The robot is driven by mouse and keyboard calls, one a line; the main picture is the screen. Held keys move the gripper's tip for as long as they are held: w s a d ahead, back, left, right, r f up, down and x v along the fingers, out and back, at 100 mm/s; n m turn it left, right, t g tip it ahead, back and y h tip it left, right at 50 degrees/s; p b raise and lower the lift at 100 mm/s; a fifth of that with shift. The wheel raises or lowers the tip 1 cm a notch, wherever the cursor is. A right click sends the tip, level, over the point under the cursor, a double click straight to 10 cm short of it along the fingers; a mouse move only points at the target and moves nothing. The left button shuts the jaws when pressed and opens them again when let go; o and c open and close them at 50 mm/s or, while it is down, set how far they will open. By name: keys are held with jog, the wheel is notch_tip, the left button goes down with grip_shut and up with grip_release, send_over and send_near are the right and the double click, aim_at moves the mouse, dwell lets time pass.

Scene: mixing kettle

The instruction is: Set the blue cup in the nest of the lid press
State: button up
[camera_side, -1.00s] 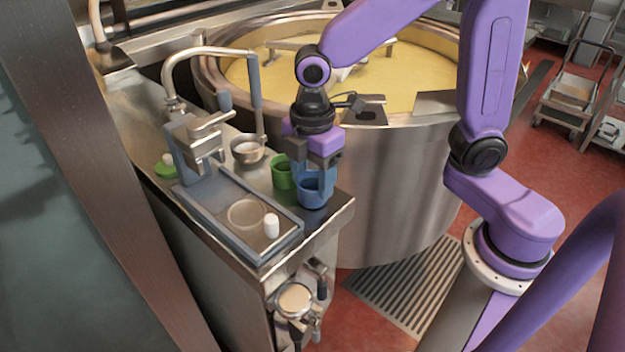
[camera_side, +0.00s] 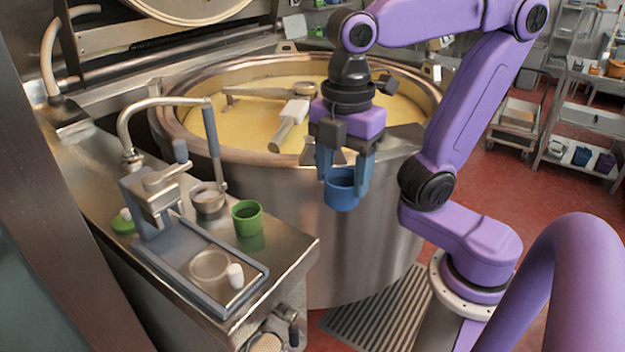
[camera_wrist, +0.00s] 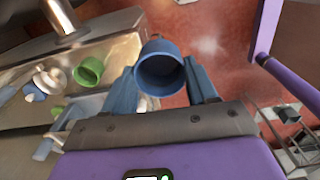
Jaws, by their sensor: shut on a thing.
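The blue cup (camera_side: 341,190) is held upright between the fingers of my gripper (camera_side: 345,172), up in the air beside the kettle wall and right of the steel counter. In the wrist view the blue cup (camera_wrist: 161,70) sits between both fingers, its open mouth facing the camera; the inside looks dark. The lid press (camera_side: 155,200) stands on the counter at the left. Its tray base holds a round nest (camera_side: 210,266) that appears empty, with a small white cylinder (camera_side: 235,275) next to it.
A green cup (camera_side: 247,218) stands on the counter, right of the press; a small steel bowl (camera_side: 208,199) is behind it. A bent pipe with a lever (camera_side: 212,145) rises over the counter. The large kettle (camera_side: 290,110) of yellow contents stands behind. A green-and-white item (camera_side: 123,221) lies left.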

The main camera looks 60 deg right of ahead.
jog(key=shift+s+d+r, duration=0.2)
jog(key=shift+s+r, duration=0.05)
jog(key=shift+s, duration=0.25)
jog(key=shift+s+d+r, duration=0.2)
jog(key=shift+s+r, duration=0.05)
jog(key=shift+s, duration=0.25)
jog(key=shift+r, duration=0.1)
jog(key=shift+w+a+r, duration=0.15)
jog(key=shift+w+a, duration=0.05)
jog(key=shift+a, duration=0.15)
jog(key=w+a+f, duration=0.4)
jog(key=w+a, duration=1.2)
jog(key=w, duration=0.1)
jog(key=shift+s+a+f, duration=0.1)
jog(key=shift+f, duration=1.4)
jog(key=shift+s+a+f, duration=0.1)
jog(key=shift+f, duration=1.35)
jog(key=shift+f, duration=0.75)
